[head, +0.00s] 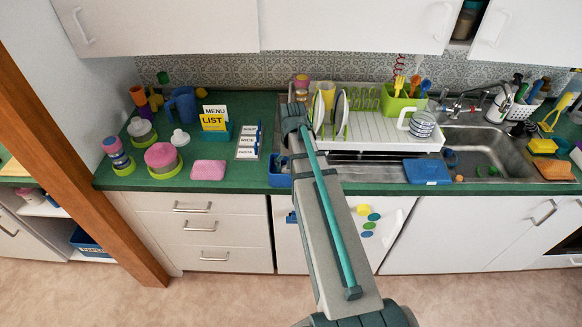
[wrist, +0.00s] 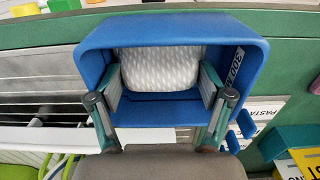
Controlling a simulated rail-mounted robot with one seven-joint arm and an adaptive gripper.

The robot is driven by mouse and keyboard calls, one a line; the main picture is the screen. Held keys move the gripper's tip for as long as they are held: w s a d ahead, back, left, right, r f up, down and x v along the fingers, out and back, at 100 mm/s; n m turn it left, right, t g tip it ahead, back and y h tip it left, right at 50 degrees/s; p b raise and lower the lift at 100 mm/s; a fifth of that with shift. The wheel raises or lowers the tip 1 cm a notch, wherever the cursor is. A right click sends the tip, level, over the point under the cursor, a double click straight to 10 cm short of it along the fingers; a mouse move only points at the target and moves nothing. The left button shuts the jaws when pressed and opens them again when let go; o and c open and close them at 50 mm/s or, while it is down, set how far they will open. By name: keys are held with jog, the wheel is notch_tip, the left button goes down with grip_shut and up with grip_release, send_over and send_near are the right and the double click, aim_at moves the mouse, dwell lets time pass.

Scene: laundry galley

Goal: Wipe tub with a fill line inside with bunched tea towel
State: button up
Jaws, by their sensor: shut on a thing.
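The blue tub (wrist: 170,27) fills the upper middle of the wrist view, with printed marking on its inner right wall. My gripper (wrist: 160,88) reaches into its opening, one finger on each side of the white, patterned bunched tea towel (wrist: 160,66). The gripper is shut on the towel, which is inside the tub near the far wall. I cannot tell whether the towel touches the wall. In the head view the tub (head: 279,172) shows only partly at the counter's front edge, left of my arm. The gripper and towel are hidden there.
A white dish rack (head: 380,133) with plates stands right of my arm, and the sink (head: 480,148) lies further right.

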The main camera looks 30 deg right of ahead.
jog(key=shift+a, duration=0.1)
jog(key=shift+w+a, duration=0.4)
jog(key=shift+a, duration=0.2)
jog(key=shift+s+d, duration=0.1)
jog(key=shift+d, duration=0.05)
jog(key=shift+s+d+r+p, duration=0.1)
jog(key=shift+s+d+p, duration=0.25)
jog(key=shift+d, duration=0.3)
jog(key=shift+w+a, duration=0.45)
jog(key=shift+a, duration=0.35)
jog(key=shift+d, duration=0.15)
jog(key=shift+s+d, duration=0.4)
jog(key=shift+d, duration=0.2)
